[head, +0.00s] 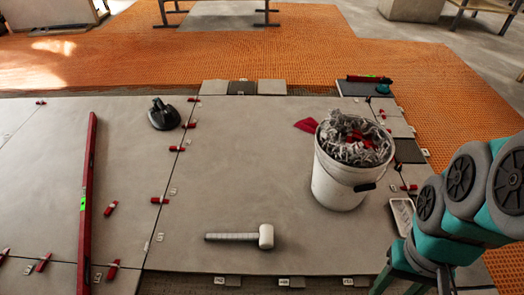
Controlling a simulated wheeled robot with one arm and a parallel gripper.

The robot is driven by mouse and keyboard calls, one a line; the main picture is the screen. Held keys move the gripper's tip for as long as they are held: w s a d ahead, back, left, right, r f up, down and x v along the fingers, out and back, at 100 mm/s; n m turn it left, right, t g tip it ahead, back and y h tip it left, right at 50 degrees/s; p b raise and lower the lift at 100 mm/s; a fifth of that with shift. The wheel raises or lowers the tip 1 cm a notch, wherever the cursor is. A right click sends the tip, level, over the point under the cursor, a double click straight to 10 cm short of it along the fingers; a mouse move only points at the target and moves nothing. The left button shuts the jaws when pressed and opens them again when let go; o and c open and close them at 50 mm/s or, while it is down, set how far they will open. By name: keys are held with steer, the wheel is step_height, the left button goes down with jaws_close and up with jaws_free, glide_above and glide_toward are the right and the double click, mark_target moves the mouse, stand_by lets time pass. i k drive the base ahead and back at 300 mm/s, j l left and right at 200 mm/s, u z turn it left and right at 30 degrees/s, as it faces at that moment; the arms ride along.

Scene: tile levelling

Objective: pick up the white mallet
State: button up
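The white mallet (266,236) lies on a large grey tile (225,180) near the front of the tiled floor. Its pale head is at the right end and its light grey handle points left. Nothing lies on it or touches it apart from the tile below.
A white bucket (338,185) full of grey and red pieces stands right of the mallet. A long red level (87,205) lies at left and a black suction cup (163,114) behind. Red wedges line the joints. The tile around the mallet is clear.

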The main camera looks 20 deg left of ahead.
mark_target(265, 237)
steer(key=u, duration=1.35)
